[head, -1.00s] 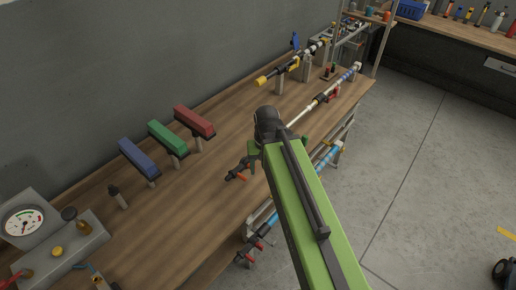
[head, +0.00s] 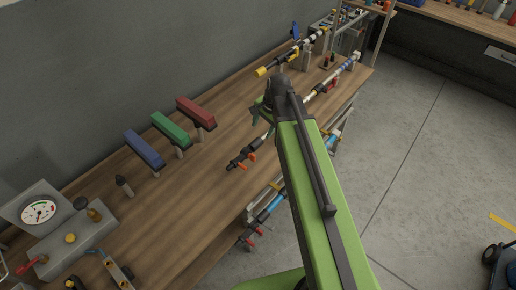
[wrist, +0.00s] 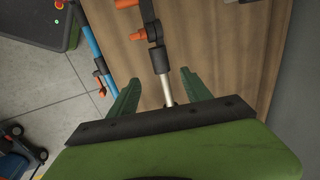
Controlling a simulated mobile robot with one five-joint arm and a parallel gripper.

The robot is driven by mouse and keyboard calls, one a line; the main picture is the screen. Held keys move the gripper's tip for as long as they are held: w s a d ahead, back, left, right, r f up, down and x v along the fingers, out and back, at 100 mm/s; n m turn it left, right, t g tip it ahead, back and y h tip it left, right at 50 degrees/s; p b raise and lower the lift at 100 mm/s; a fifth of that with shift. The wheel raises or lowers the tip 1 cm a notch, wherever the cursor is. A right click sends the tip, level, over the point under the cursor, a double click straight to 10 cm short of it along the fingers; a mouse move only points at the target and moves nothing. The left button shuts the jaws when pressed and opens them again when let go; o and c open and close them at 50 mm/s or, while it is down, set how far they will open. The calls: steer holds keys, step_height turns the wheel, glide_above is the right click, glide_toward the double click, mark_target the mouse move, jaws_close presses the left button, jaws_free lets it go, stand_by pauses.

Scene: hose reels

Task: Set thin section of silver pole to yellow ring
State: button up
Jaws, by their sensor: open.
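A long pole lies along the front of the wooden bench in the head view. Its near end is dark with orange-red levers (head: 242,160); its thin silver section (wrist: 166,90) shows in the wrist view. Farther along are a pale part with a small yellowish band (head: 319,91), probably the yellow ring, and a red clamp (head: 331,85). My gripper (wrist: 161,80) is open, with one green finger on each side of the silver section in the wrist view. I cannot tell its height over the pole. My arm hides part of the pole in the head view.
Blue (head: 144,149), green (head: 171,129) and red (head: 196,112) blocks on posts stand behind the pole. Another pole with a yellow end (head: 262,71) lies at the back. A gauge box (head: 60,230) is at left. A lower pole with a blue section (head: 269,208) runs below the bench edge.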

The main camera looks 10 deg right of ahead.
mark_target(257, 141)
steer(key=b+x, duration=0.9)
steer(key=x, duration=0.2)
steer(key=shift+w+f+b, duration=0.1)
steer(key=shift+f+b, duration=0.2)
steer(key=shift+f, duration=0.05)
steer(key=shift+r, duration=0.1)
jaws_close()
steer(key=shift+w, duration=0.1)
stand_by(0.4)
